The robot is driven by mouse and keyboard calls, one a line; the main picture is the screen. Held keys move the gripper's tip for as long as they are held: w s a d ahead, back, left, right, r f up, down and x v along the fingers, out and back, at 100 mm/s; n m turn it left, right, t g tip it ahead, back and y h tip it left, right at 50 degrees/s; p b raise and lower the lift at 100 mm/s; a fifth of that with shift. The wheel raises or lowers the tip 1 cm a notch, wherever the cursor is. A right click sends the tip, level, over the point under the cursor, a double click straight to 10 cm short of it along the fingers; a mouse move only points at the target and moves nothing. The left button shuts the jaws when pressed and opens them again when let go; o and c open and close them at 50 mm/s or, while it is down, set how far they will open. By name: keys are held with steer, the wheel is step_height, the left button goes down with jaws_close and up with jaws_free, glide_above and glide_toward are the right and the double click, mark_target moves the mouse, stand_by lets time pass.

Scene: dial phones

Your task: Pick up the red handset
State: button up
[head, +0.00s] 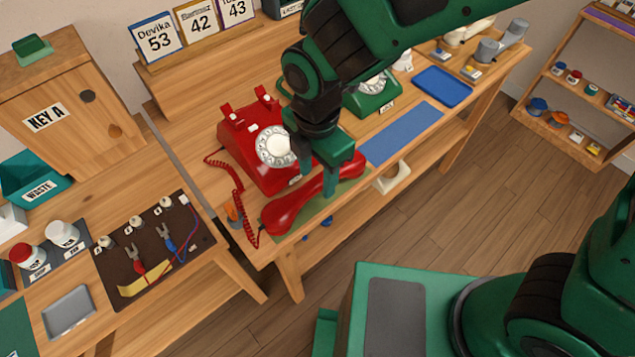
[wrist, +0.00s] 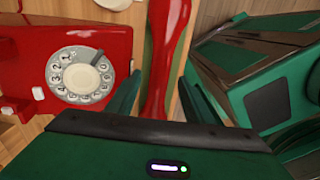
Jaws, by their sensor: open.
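The red handset (head: 284,212) lies along a green mat (head: 318,206) at the front edge of the wooden table, in front of the red dial phone (head: 247,150). A coiled red cord (head: 236,188) runs from the phone toward it. My gripper (head: 318,184) is open above the handset's middle, pointing down. In the wrist view the handset (wrist: 165,55) passes between my two green fingers (wrist: 157,98), with a finger on each side. I cannot tell whether either finger touches it. The red phone (wrist: 85,75) is to the left there.
A green dial phone (head: 372,98), a blue mat (head: 403,133) and a blue tray (head: 443,86) are further right on the table. Number cards (head: 198,20) stand at the back. A left bench holds a brown board (head: 152,248) with wires.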

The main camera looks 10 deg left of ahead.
mark_target(317, 181)
steer(key=shift+f, duration=1.5)
jaws_close()
